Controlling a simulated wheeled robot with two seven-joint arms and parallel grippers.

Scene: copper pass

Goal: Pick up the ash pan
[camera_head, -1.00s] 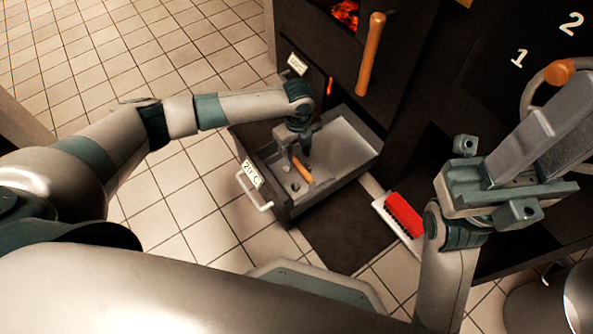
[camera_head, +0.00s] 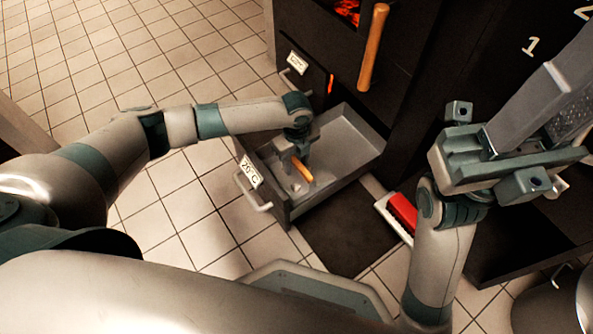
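The ash pan (camera_head: 335,188) is a grey, open-topped metal box on the floor in front of the stove. It has a pale bar handle (camera_head: 252,192) and a "20°C" tag on its near left end. My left gripper (camera_head: 299,162) points down inside the pan, beside a short orange stick-like piece (camera_head: 303,172). Its fingertips are too small and covered to show whether they are shut on anything. My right gripper (camera_head: 492,150) is at the right, well away from the pan. A long grey slab-like part extends from it to the upper right, and I cannot tell its finger state.
The black stove (camera_head: 330,50) stands behind the pan, with glowing embers and a wooden handle (camera_head: 373,48). A red brush-like thing (camera_head: 402,212) lies right of the pan. A dark mat (camera_head: 345,240) lies in front. Tiled floor is free at the left.

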